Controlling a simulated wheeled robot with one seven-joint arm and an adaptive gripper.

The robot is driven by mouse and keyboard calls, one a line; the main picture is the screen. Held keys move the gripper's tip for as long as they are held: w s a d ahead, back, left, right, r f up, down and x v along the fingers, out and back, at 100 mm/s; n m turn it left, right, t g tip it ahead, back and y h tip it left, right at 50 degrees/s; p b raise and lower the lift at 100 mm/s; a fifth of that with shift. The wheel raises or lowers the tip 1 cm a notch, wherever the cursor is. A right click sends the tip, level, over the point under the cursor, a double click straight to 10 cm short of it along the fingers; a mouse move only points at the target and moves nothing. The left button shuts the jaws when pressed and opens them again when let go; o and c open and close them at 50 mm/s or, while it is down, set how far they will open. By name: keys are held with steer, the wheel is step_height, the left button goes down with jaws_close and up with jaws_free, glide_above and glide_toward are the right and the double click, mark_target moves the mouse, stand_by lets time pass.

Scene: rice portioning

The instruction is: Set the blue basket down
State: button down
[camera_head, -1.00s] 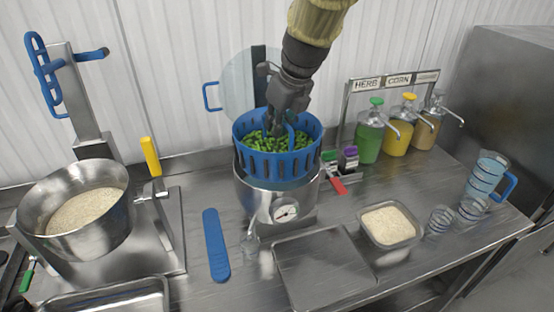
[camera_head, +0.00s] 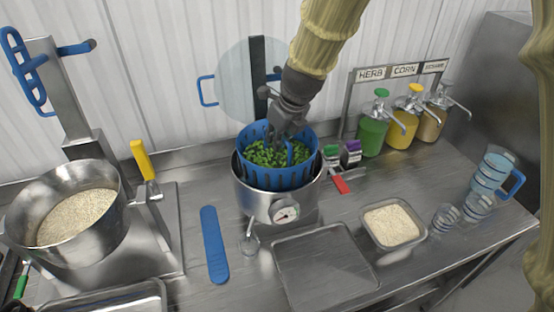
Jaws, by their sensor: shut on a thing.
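The blue basket (camera_head: 276,174) is slotted and full of green pieces that look like peas or beans. It sits partly down inside the round steel pot (camera_head: 262,203), with its upper part still above the pot's rim. My gripper (camera_head: 288,139) reaches down from above into the basket and is shut on it, around the blue handle part in the middle. The fingertips are partly hidden by the handle and the green pieces. Whether the basket's bottom touches the pot's floor is hidden.
A steel tray (camera_head: 315,262) and a rice container (camera_head: 392,224) lie to the right. A blue flat bar (camera_head: 214,244) lies left. Dispensers (camera_head: 371,130) stand at the back right. A large rice bowl (camera_head: 75,220) is at left.

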mark_target(287, 142)
steer(key=shift+f+p, duration=0.9)
steer(key=shift+f, duration=3.5)
steer(key=shift+f, duration=0.1)
steer(key=c, duration=1.6)
jaws_free()
steer(key=shift+o, duration=0.2)
steer(key=shift+r, duration=0.2)
steer(key=shift+b+v, duration=1.4)
steer(key=shift+v, duration=4.55)
steer(key=shift+s, duration=0.1)
